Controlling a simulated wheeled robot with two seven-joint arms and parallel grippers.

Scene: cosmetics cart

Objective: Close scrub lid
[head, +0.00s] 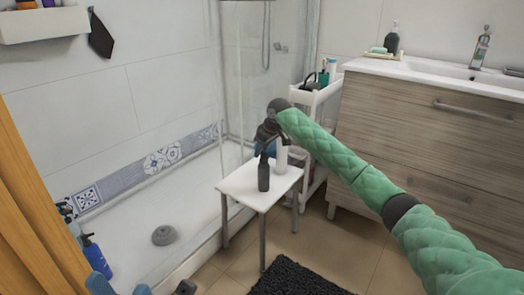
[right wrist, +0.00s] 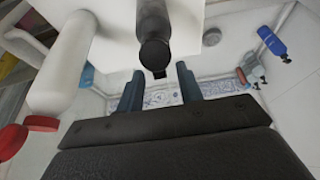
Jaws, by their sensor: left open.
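A dark grey bottle (head: 264,176) stands upright on the white stool (head: 238,186). It is probably the scrub, but I cannot read a label. In the right wrist view the dark bottle (right wrist: 153,22) has a black top with a small flap sticking out, which looks like a lid (right wrist: 159,73) standing open. My right gripper (head: 266,146) is above and behind the bottle in the head view. In the wrist view its blue fingers (right wrist: 159,90) are apart, with the lid just beyond the gap and nothing held. My left gripper (head: 121,289) is open, low at the bottom left, partly cut off.
A white bottle (head: 281,157) stands close behind the dark one; it fills the left of the wrist view (right wrist: 62,65). A white cart (head: 318,97) stands behind the stool. The shower glass is left of the stool. A blue bottle (head: 96,257) stands at lower left.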

